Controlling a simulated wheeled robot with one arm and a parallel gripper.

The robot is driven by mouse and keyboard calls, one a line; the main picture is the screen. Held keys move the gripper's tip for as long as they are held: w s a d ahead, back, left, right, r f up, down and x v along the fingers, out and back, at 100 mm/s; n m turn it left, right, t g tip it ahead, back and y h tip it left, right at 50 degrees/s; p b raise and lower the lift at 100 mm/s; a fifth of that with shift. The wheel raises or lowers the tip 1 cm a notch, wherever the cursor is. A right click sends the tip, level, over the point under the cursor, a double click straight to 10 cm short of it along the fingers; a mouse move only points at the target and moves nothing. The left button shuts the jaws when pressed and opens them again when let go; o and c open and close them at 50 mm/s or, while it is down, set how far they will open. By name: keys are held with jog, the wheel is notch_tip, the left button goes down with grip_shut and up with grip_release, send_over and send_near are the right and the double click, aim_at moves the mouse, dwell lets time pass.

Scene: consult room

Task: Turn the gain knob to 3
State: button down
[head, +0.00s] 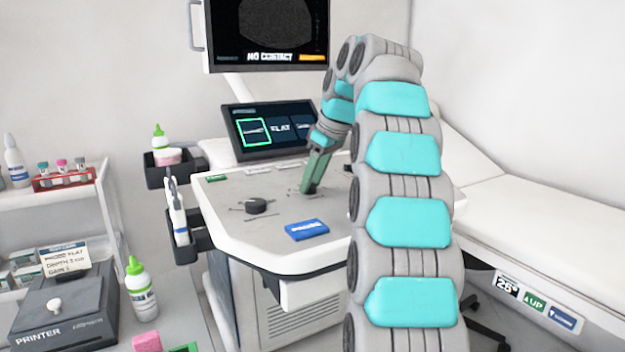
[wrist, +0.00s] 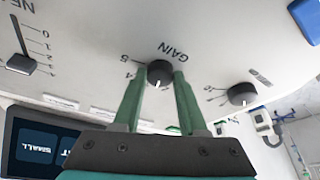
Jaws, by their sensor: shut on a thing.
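The gain knob (wrist: 160,72) is a small black round knob on the pale console panel (wrist: 90,40), under the printed word GAIN. In the wrist view its white mark points toward the bottom of the picture. The numbers 5 and 4 show to its left; the other numbers are hidden behind the fingers. My gripper (wrist: 160,80) has its two green fingers on either side of the knob and is shut on it.
Another black knob (wrist: 242,94) stands right of the gain knob. A slider (wrist: 21,64) with a number scale is at the left.

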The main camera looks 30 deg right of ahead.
jog(key=shift+s+a+m+h, duration=0.15)
jog(key=shift+m+h, duration=0.25)
jog(key=shift+m, duration=1.2)
jog(key=shift+c, duration=2.3)
grip_release()
jog(key=shift+r, duration=0.1)
